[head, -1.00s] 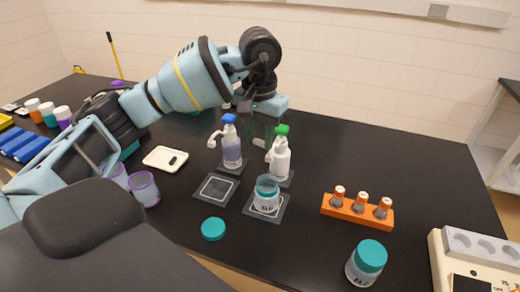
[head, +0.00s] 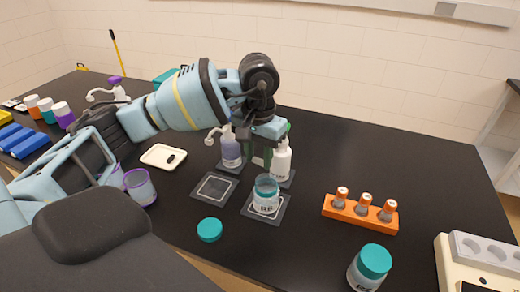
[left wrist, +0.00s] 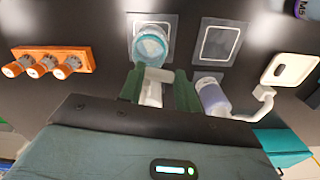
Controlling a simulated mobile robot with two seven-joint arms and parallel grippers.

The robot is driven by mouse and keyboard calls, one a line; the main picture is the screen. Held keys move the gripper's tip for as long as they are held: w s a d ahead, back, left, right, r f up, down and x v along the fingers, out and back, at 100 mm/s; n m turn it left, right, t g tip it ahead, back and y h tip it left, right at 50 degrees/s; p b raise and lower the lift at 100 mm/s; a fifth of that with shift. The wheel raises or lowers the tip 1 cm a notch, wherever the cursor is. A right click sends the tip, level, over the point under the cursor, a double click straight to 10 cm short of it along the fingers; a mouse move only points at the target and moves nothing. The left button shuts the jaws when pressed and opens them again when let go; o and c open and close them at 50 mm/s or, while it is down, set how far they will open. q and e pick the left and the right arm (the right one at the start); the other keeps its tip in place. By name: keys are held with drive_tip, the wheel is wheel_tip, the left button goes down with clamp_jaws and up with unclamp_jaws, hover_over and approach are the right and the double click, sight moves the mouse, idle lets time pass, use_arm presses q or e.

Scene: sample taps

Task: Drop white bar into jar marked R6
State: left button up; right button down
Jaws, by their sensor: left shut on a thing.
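My left gripper (head: 259,157) hangs just behind and above an open glass jar (head: 266,198). The jar stands on a dark square mat; its label is too small to read surely. The jar's open mouth shows just beyond the fingertips in the left wrist view (left wrist: 150,46). A loose teal lid (head: 209,229) lies in front of the jar. My right gripper is not in view.
A white pump bottle (head: 281,160) and a bluish one (head: 231,150) stand close behind the jar. An empty marked mat (head: 214,187) lies left of it. An orange rack (head: 360,213) with small bottles and a teal-lidded jar (head: 369,268) stand right. A white tray (head: 163,157) lies left.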

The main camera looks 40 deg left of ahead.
sight(259, 161)
use_arm(q)
drive_tip(key=o, duration=1)
drive_tip(key=shift+o, duration=0.2)
drive_tip(key=shift+r, duration=0.1)
wheel_tip(259, 161, up, 7)
drive_tip(key=shift+f, duration=0.1)
drive_tip(key=shift+r, duration=0.5)
drive_tip(key=shift+f, duration=0.1)
